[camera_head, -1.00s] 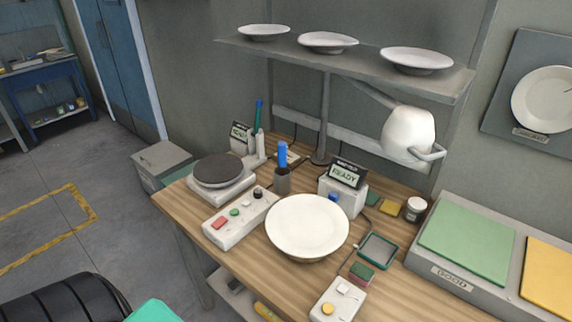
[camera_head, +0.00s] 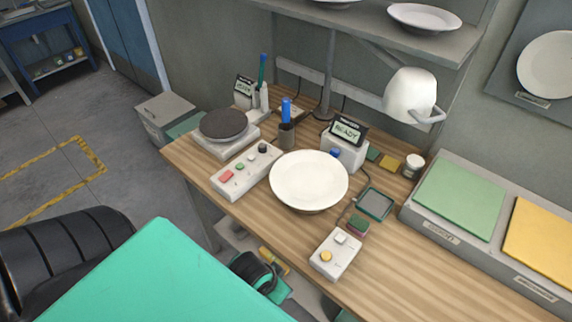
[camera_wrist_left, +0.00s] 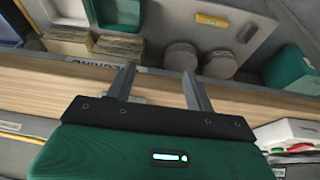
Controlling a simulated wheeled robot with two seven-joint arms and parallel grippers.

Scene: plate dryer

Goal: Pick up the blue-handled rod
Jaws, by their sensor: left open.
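A second, thinner rod with a teal-blue top (camera_head: 262,70) stands farther back beside white bottles, so two rods look alike in colour. My left gripper (camera_wrist_left: 158,72) shows in the left wrist view, open, with nothing between its fingers. A wooden edge lies beyond the fingers, and no rod shows in that view. My right gripper is in neither view.
A white plate (camera_head: 309,181) rests on the wooden workbench (camera_head: 420,255). A button box (camera_head: 244,171), a round dark disc on a base (camera_head: 224,125), a READY display (camera_head: 347,132) and a lamp (camera_head: 410,95) surround the cup. A shelf with plates overhangs the back.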

